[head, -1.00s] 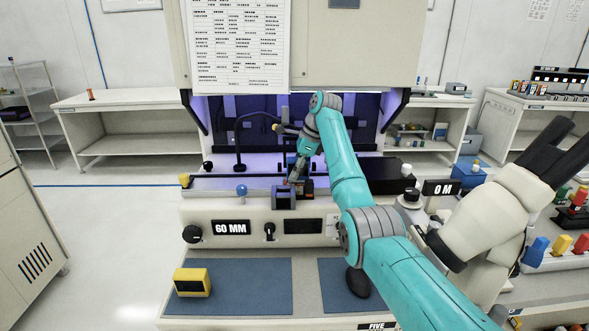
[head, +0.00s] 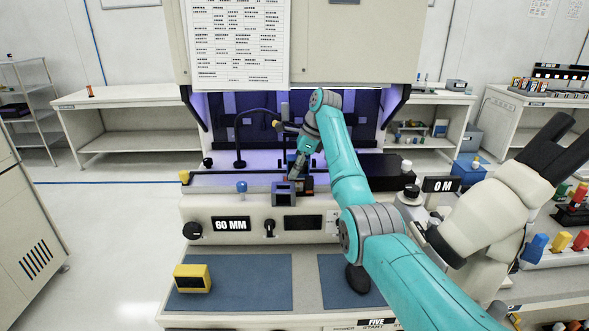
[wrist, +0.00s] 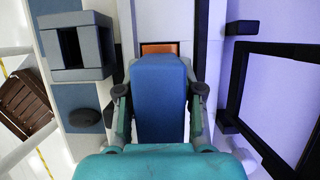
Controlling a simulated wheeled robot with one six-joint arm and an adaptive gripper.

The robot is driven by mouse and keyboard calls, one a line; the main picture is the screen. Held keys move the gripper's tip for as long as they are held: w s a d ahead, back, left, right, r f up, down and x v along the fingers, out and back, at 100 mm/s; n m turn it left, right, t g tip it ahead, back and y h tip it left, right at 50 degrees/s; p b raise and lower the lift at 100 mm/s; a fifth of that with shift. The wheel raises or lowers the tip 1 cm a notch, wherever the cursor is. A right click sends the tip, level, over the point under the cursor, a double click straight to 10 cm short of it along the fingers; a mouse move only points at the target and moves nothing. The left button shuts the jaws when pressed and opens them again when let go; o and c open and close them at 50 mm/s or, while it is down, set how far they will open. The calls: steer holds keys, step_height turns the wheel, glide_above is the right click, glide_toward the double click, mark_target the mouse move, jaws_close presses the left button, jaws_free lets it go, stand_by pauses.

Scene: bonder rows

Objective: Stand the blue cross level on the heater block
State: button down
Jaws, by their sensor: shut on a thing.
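The blue cross (wrist: 160,100) is between the two fingers of my gripper (wrist: 160,100) in the wrist view. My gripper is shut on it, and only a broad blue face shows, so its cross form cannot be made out. A copper-orange surface (wrist: 160,48), likely the heater block, shows just past the far end of the blue piece. I cannot tell whether they touch.
A grey-blue hollow block (head: 284,194) stands just left of my gripper; it also shows in the wrist view (wrist: 78,48). A blue knob (head: 241,187) and a dark bent tube (head: 239,140) are further left. A yellow box (head: 192,278) sits on the front mat (head: 250,285).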

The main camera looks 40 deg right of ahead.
steer(key=shift+f, duration=0.2)
steer(key=c, duration=0.7)
jaws_free()
steer(key=shift+o, duration=0.2)
